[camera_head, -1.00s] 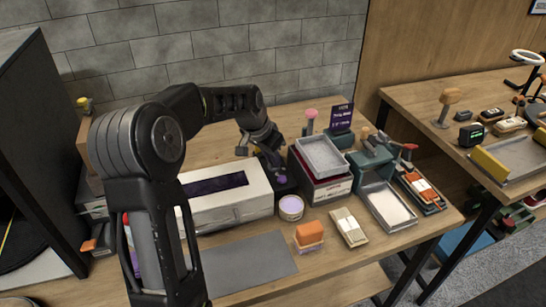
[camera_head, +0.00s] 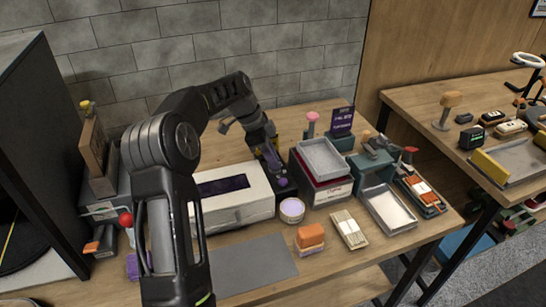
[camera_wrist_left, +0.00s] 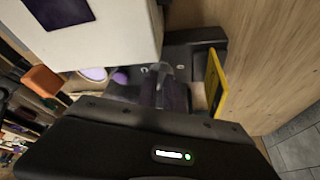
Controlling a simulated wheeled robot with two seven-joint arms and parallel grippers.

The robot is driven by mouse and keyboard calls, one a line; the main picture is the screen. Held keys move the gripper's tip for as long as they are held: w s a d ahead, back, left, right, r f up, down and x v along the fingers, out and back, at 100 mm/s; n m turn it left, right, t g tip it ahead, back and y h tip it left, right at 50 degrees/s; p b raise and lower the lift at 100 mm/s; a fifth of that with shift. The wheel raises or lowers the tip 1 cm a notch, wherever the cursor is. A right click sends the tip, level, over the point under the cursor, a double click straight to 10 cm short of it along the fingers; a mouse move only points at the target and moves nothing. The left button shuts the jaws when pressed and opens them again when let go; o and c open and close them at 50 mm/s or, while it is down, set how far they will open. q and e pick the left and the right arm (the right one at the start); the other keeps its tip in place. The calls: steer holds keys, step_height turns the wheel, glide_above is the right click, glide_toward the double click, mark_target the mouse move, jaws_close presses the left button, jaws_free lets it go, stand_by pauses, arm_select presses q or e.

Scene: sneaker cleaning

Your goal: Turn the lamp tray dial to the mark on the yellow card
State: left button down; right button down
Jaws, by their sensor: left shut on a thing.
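The black lamp tray (camera_head: 286,188) stands between the white box and the stacked trays, with a purple round part (camera_head: 282,182) at its near end. My left gripper (camera_head: 272,163) reaches down over its far part, jaws closed. In the left wrist view the fingers (camera_wrist_left: 166,88) are shut at the dark tray (camera_wrist_left: 205,38), seemingly on its dial, which they hide. The purple part (camera_wrist_left: 120,77) shows there too. The yellow card (camera_wrist_left: 216,80) stands upright beside the fingers; its mark cannot be read. My right gripper is not in view.
The white box (camera_head: 235,208) is close on the left of the tray. The stacked grey trays (camera_head: 321,158) are close on the right. A round lilac-topped tin (camera_head: 292,210) and an orange-topped block (camera_head: 310,238) are in front. The grey mat (camera_head: 250,265) is bare.

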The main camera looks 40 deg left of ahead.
arm_select(q)
steer(key=shift+m+g, duration=0.3)
steer(key=shift+m, duration=0.3)
steer(key=shift+a, duration=0.1)
steer(key=c, duration=1.5)
jaws_free()
steer(key=shift+r, duration=0.1)
